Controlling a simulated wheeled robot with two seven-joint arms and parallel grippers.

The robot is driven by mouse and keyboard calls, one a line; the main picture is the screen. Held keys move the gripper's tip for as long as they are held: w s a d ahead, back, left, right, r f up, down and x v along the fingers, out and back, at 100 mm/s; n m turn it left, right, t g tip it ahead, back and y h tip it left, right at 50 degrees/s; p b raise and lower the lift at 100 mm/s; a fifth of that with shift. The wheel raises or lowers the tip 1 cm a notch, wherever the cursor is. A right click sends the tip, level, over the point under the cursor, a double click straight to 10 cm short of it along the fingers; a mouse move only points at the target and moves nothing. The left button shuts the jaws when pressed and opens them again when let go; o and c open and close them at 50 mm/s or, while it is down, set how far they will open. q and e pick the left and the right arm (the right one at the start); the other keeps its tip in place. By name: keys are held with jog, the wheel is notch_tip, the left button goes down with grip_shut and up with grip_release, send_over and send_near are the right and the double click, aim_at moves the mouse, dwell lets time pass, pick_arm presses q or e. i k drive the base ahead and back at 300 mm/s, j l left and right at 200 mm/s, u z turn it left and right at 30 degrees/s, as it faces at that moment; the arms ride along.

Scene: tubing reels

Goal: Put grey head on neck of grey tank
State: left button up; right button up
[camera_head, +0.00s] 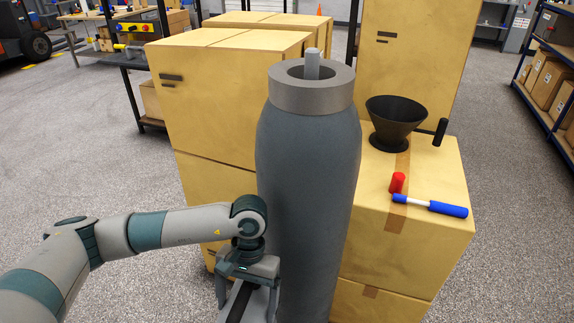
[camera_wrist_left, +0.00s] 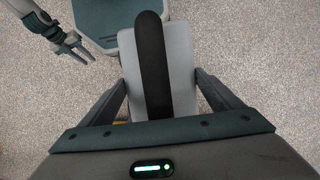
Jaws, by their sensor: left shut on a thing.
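The grey tank (camera_head: 308,180) stands upright in the middle of the head view, a tall blue-grey cylinder. A lighter grey collar (camera_head: 312,97) is at its top, with a thin neck (camera_head: 312,65) rising from the central opening. My left gripper (camera_head: 245,300) is low, just left of the tank. It is shut on a light grey block with a black strip along it, apparently the grey head (camera_wrist_left: 182,65); the fingers flank it in the left wrist view. In the head view the block is mostly cut off. My right gripper (camera_wrist_left: 76,48) is open and empty in the wrist view.
Large tan boxes (camera_head: 225,100) stand behind the tank. On a box (camera_head: 435,230) at the right are a black funnel (camera_head: 394,118), a red piece (camera_head: 397,182) and a blue-and-white tool (camera_head: 432,205). Shelving (camera_head: 550,85) stands far right. Grey floor is clear at left and right.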

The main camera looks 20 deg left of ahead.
aim_at(311, 71)
jog(key=j+z, duration=0.15)
jog(key=j, duration=1.8)
jog(key=k, duration=0.05)
